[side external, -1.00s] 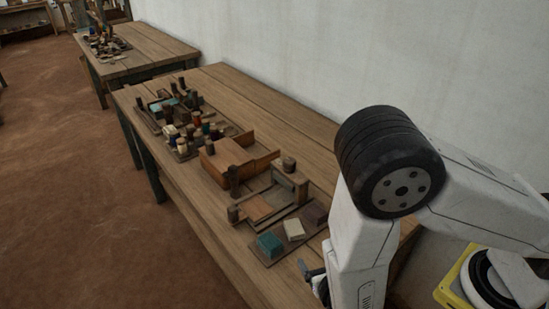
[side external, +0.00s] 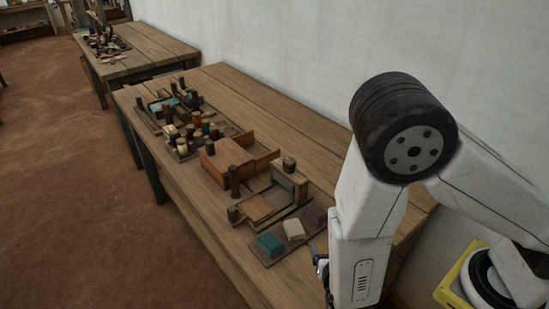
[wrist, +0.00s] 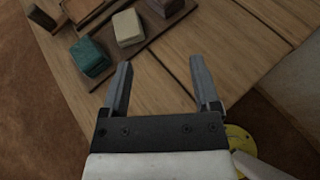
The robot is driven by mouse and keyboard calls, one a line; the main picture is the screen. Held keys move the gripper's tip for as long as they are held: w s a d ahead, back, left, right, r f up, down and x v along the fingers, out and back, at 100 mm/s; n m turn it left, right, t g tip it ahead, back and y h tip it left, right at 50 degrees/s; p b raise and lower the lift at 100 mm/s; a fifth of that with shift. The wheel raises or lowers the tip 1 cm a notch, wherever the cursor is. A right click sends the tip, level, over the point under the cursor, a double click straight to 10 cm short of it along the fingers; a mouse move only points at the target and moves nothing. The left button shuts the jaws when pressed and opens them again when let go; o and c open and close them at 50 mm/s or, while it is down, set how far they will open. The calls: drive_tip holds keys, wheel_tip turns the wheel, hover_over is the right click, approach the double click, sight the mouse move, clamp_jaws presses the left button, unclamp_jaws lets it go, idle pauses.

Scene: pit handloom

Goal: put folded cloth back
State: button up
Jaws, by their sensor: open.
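Three folded cloths lie side by side on a flat dark tray (side external: 268,262) near the table's front edge: a teal cloth (side external: 270,243), a cream cloth (side external: 294,230) and a brown cloth (side external: 315,214). In the wrist view the teal cloth (wrist: 90,57) and cream cloth (wrist: 127,27) show at upper left, with the brown cloth (wrist: 165,7) at the top edge. My gripper (wrist: 160,76) is open, with nothing between its fingers, over bare table beside the tray. In the side view my gripper (side external: 321,266) is partly hidden by my arm.
A small wooden frame (side external: 283,184) and an orange-brown box (side external: 222,157) stand beyond the tray. Several spools (side external: 190,133) and a farther tray of small items lie deeper on the table (side external: 285,115). The wall side of the table is clear.

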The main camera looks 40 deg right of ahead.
drive_tip(key=s+d+r+m+g, duration=0.3)
drive_tip(key=d+m+g, duration=0.25)
drive_tip(key=m, duration=0.25)
drive_tip(key=s+d+r+m+g, duration=0.2)
drive_tip(key=d+m+g, duration=0.3)
drive_tip(key=m, duration=0.4)
drive_tip(key=w+r+m+t+y, duration=0.2)
drive_tip(key=w+r+m+y, duration=0.2)
drive_tip(key=r+m+y, duration=0.3)
drive_tip(key=shift+w+m, duration=0.25)
drive_tip(key=shift+m, duration=2.05)
drive_tip(key=shift+a+t, duration=0.1)
drive_tip(key=shift+t, duration=0.15)
